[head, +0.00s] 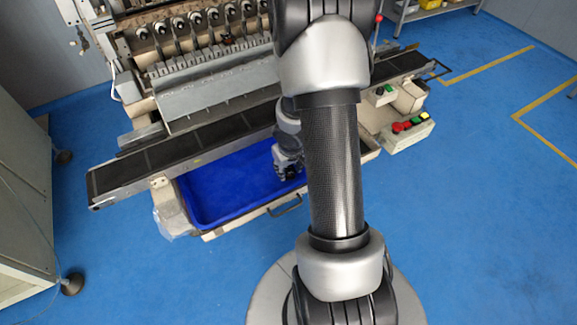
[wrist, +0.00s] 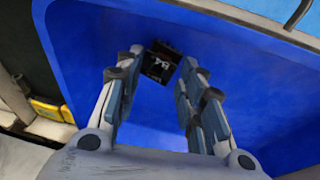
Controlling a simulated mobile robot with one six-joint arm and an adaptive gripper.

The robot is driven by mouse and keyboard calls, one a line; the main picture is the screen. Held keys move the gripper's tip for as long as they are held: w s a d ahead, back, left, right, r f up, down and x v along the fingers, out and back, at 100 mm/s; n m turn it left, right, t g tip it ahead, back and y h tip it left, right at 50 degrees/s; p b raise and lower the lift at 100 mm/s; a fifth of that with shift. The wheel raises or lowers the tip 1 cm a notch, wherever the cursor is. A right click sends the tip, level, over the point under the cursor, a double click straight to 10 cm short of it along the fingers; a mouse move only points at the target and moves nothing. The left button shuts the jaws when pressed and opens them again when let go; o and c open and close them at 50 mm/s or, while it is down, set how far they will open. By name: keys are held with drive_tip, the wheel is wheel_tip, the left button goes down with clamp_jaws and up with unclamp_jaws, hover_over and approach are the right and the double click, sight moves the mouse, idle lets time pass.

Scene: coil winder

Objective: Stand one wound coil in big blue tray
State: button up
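The big blue tray (head: 222,190) sits low in the machine's front, under the belt. Its blue floor and walls fill most of the wrist view (wrist: 85,35). My gripper (head: 287,174) points down into the right part of the tray, partly behind my own arm. In the wrist view my gripper's fingers (wrist: 160,72) are spread apart. A small dark block with pale marks, seemingly the coil (wrist: 160,64), shows at the tips between them, against the blue. A gap shows on the right finger's side; contact on the left is unclear. I cannot make out the coil in the head view.
A dark belt (head: 150,154) runs across the machine above the tray. A metal handle (head: 285,206) is on the tray's front edge. A button box (head: 408,131) stands right. A grey cabinet (head: 22,190) is at left. The blue floor in front is clear.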

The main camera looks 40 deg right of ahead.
drive_tip(key=shift+o, duration=1.4)
